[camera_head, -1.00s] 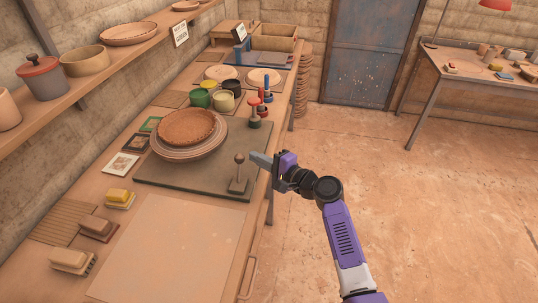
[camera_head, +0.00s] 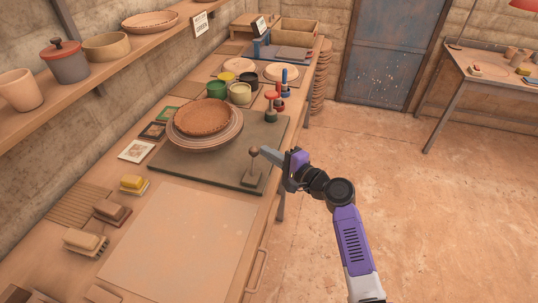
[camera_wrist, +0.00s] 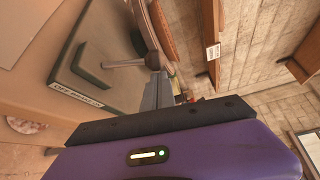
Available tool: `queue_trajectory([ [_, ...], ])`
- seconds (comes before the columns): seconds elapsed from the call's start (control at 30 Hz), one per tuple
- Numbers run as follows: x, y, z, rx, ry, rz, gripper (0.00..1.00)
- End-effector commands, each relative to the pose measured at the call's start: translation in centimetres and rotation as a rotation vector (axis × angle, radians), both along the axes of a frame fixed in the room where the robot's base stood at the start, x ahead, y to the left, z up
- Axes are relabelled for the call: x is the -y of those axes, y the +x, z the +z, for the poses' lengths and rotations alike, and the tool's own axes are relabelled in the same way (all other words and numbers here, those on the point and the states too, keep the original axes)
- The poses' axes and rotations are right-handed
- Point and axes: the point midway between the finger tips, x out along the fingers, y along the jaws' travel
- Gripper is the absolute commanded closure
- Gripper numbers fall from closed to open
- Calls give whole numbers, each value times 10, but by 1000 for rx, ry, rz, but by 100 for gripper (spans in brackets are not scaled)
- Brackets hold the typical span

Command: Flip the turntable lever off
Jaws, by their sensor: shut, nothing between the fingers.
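The turntable (camera_head: 206,143) carries a brown crusted dish (camera_head: 203,118) and stands on a dark green board (camera_head: 185,163). The lever (camera_head: 253,165), a short shaft with a round knob on a flat base, rises near the board's front right corner. In the wrist view the lever (camera_wrist: 125,64) shows side-on beside a small label on the board's edge. My gripper (camera_head: 266,153) is shut and empty, its fingertips at knob height just right of the knob. In the wrist view the fingertips (camera_wrist: 158,88) are close to the knob; I cannot tell if they touch.
Red and blue-handled tools (camera_head: 271,104) and several cups (camera_head: 239,93) stand behind the board. The floor right of the bench is open.

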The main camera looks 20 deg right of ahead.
Motion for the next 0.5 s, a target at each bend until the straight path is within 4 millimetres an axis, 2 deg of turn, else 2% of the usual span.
queue_trajectory([
  [0.5, -10, -12, -4, 143, -103, 2, 100],
])
